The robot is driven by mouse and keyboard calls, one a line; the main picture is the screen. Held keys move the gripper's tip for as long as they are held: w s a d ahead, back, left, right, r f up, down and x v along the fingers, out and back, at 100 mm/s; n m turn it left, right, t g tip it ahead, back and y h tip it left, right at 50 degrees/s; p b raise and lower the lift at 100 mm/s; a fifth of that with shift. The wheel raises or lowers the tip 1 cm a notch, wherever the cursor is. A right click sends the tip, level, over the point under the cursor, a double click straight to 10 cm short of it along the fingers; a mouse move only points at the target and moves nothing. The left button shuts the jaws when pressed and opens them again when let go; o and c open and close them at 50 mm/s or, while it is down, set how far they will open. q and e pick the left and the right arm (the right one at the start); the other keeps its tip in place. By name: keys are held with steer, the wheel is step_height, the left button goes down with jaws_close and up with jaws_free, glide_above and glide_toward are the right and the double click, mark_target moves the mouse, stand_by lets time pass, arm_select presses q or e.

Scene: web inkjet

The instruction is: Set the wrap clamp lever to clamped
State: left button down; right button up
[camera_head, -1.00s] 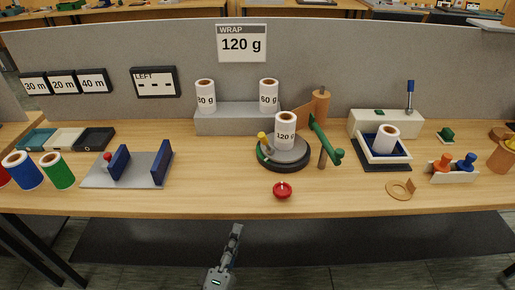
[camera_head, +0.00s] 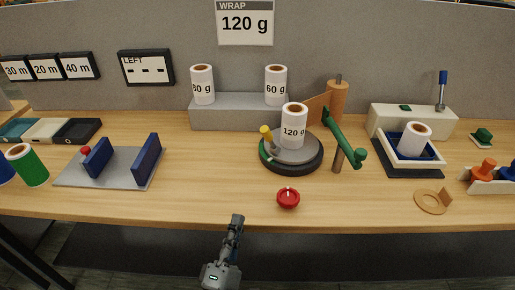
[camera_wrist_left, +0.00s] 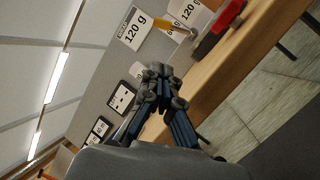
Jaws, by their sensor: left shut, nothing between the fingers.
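A round dark turntable (camera_head: 300,167) stands on the bench with a white roll marked 120 g (camera_head: 293,130) upright on it. A short lever with a yellow end (camera_head: 266,130) stands at the turntable's left edge, leaning left; I cannot tell if it is the wrap clamp lever. A green arm (camera_head: 344,139) is beside a wooden post at the right. My left gripper (camera_head: 238,218) is shut and empty at the bench's front edge, short of the turntable. The left wrist view also shows my left gripper (camera_wrist_left: 155,72). My right gripper is not in view.
A grey plate (camera_head: 113,177) with blue blocks stands left. A grey shelf (camera_head: 238,116) holds two rolls behind. A white tray (camera_head: 388,153) with a roll stands right. The bench front between plate and dish is clear.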

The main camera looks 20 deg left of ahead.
arm_select(q)
steer(key=p, duration=0.4)
glide_toward(271, 140)
steer(key=w+a+r, duration=0.3)
steer(key=w, duration=0.3)
steer(key=shift+s+a+r, duration=0.15)
steer(key=shift+s+r, duration=0.1)
steer(key=shift+r, duration=0.1)
